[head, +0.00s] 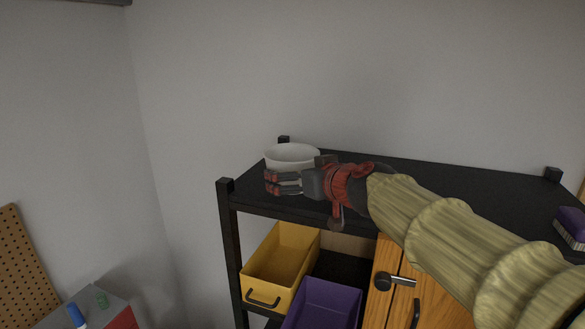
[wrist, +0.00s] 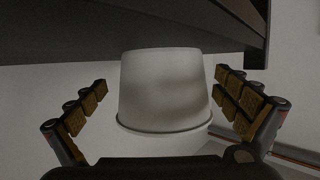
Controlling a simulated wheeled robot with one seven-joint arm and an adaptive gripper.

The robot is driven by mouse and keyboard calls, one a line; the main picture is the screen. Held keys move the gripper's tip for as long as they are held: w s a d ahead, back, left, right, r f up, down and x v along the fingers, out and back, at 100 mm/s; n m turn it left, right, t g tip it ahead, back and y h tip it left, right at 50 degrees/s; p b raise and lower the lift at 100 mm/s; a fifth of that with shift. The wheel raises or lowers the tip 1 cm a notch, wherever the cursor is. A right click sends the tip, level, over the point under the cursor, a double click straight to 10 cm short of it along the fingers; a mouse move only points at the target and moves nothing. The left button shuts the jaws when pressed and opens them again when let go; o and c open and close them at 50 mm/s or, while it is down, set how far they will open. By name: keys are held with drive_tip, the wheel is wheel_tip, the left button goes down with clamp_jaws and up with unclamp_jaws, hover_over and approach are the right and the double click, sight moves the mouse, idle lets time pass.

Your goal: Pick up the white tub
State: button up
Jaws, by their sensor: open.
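The white tub (head: 292,153) stands on the black top shelf at its left end, near the back wall in the head view. My gripper (head: 272,183) is in front of the tub and hides its lower part. In the wrist view the tub (wrist: 165,88) shows upside down in the picture, between the two spread fingers. The gripper (wrist: 168,112) is open, with visible gaps between the tub and the finger pads on both sides. I cannot tell how far the fingers reach along the tub.
The black shelf top (head: 440,180) is clear toward the right, with a purple brush (head: 572,226) at its right end. Corner posts (head: 226,186) rise above the shelf. Below are a yellow bin (head: 275,268), a purple bin (head: 322,304) and a wooden cabinet door (head: 385,262).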

sight(286, 157)
drive_tip(key=shift+w+a+f, duration=0.3)
drive_tip(key=shift+w+a, duration=0.5)
drive_tip(key=shift+w, duration=0.05)
drive_tip(key=shift+w+d, duration=0.2)
drive_tip(key=shift+w, duration=0.15)
drive_tip(key=shift+s+a, duration=0.15)
drive_tip(key=shift+a, duration=0.1)
drive_tip(key=shift+c, duration=0.3)
drive_tip(key=shift+d, duration=0.15)
drive_tip(key=c, duration=1)
drive_tip(key=shift+o, duration=0.2)
